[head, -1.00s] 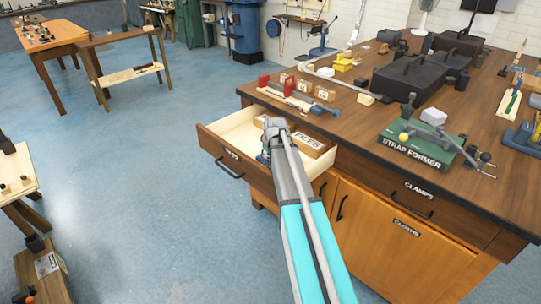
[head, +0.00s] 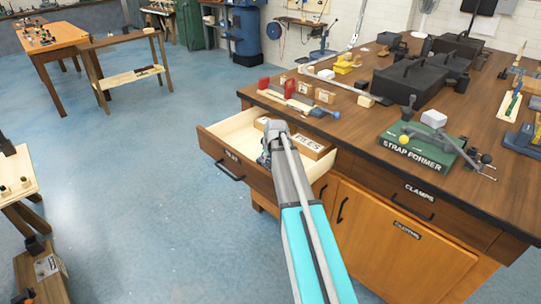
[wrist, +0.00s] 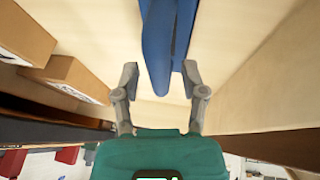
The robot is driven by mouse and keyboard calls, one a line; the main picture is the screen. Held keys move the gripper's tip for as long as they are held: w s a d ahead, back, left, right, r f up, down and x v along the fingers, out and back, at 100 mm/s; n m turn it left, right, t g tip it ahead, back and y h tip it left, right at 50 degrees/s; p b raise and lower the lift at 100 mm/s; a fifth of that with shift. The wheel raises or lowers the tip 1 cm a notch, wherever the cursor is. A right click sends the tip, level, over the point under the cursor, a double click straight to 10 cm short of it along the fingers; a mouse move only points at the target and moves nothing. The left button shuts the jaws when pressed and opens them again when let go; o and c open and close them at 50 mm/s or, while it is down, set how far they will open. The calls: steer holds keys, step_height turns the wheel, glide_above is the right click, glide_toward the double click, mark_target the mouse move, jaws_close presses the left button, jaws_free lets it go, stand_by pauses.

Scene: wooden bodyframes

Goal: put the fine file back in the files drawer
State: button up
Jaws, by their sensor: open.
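The files drawer (head: 237,178) stands open at the left end of the workbench. My gripper (wrist: 160,82) is open and reaches down into it. In the wrist view, a long blue thing (wrist: 158,45) lies between and beyond the fingertips, over the pale drawer floor (wrist: 215,40); it looks split lengthwise into two parts. I cannot tell for sure whether it is the fine file. In the head view my arm and gripper (head: 264,159) cover it. The fingers look apart from it.
A cardboard box marked FILES (head: 309,143) stands in the drawer beside my gripper, and box sides (wrist: 70,75) show left in the wrist view. The bench top (head: 345,125) above carries a red-and-wood clamp (head: 290,95) and a green strap former (head: 415,150).

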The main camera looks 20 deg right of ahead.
steer(key=shift+r, duration=0.15)
steer(key=p+v, duration=1.1)
steer(key=v, duration=0.1)
stand_by(0.4)
stand_by(0.6)
steer(key=s+a+f+m+g, duration=0.1)
steer(key=s+a+m+g, duration=0.3)
steer(key=s+a, duration=1.7)
steer(key=shift+s+f+g, duration=0.4)
steer(key=shift+s+g, duration=0.1)
steer(key=shift+s, duration=0.15)
